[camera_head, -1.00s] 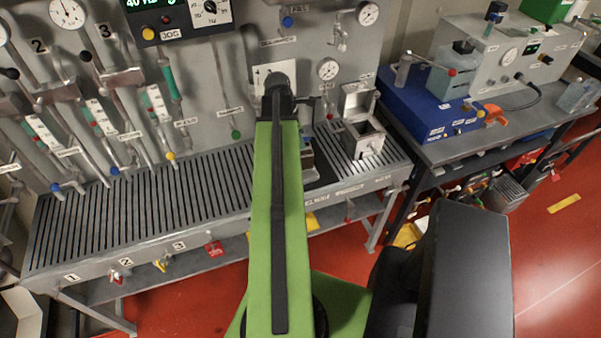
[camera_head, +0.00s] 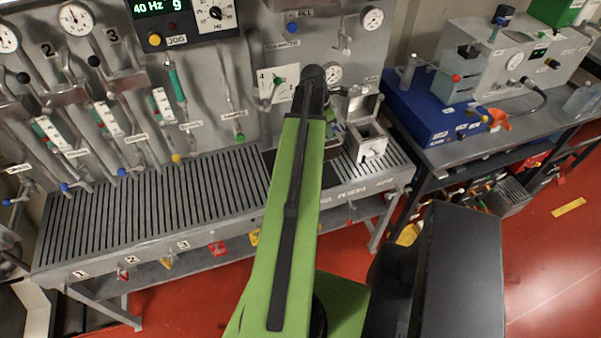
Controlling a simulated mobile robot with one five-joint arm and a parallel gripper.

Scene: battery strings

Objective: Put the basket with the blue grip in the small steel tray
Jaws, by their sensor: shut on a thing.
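My green arm reaches up from the bottom centre over the slatted bench. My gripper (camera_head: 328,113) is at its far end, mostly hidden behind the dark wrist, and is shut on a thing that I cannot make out. I cannot pick out a basket with a blue grip. A small open steel box (camera_head: 371,149) with a raised lid stands right of my gripper, at the bench's right end.
The slatted bench (camera_head: 150,209) is clear left of my arm. A wall panel with levers, gauges and valves (camera_head: 215,75) rises behind it. On the right, a blue unit (camera_head: 432,112) stands on a side table (camera_head: 450,152). Red floor (camera_head: 540,235) is open at lower right.

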